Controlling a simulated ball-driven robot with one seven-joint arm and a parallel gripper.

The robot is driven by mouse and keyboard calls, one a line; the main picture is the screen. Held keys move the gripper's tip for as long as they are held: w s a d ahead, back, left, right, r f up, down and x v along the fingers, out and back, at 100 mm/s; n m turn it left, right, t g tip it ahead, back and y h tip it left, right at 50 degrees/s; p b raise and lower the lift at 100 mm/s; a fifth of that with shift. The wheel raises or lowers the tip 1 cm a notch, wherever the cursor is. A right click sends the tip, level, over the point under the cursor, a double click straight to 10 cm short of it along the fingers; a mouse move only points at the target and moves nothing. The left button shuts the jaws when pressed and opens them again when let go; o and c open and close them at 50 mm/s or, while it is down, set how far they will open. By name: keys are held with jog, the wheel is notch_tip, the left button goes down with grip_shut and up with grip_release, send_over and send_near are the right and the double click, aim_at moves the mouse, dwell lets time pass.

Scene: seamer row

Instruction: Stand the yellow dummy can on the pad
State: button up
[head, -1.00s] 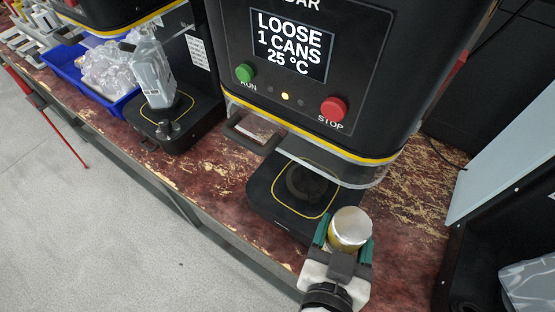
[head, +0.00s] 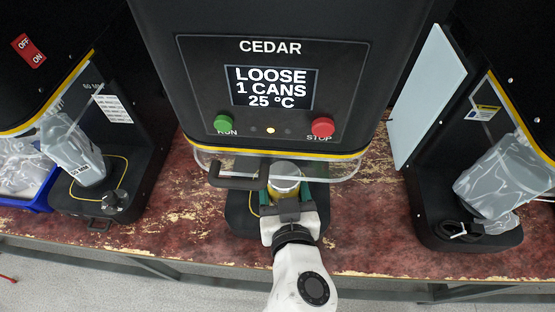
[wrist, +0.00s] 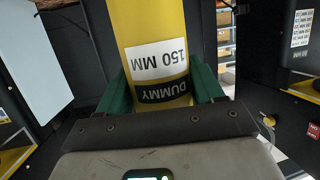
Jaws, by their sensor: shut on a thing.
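The yellow dummy can (wrist: 155,30) fills the upper middle of the wrist view, with a white "150 MM" label and a dark "DUMMY" band. My gripper (wrist: 162,98) is shut on it, with green fingers on both sides. In the head view the can (head: 284,178) shows its pale top and yellow side at the front of the CEDAR seamer, partly behind the clear guard. My gripper (head: 284,195) reaches in from the front. The pad is on the black base (head: 239,216) below, mostly hidden by the can and gripper. I cannot tell whether the can touches it.
The CEDAR machine (head: 350,95) reads "LOOSE 1 CANS 25 °C". A dark handle (head: 235,182) is just left of the can, close to my gripper. Other seamers with wrapped items stand left and right. A blue bin (head: 40,200) is at far left. Worn red bench shows between machines.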

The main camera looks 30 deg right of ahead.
jog(key=shift+f+p+x, duration=0.15)
jog(key=shift+p+x, duration=0.25)
jog(key=shift+x, duration=1.05)
jog(key=shift+f+p+x, duration=0.15)
jog(key=shift+p+x, duration=0.25)
jog(key=shift+x, duration=1.05)
jog(key=shift+f+p+x, duration=0.2)
jog(key=shift+p+x, duration=0.2)
jog(key=shift+x, duration=1)
jog(key=shift+s+f, duration=0.15)
jog(key=o, duration=1.3)
jog(key=shift+c, duration=0.2)
jog(key=shift+s+a+r, duration=0.1)
jog(key=shift+r, duration=0.1)
jog(key=b+v, duration=0.2)
jog(key=v, duration=0.9)
jog(key=shift+s, duration=0.35)
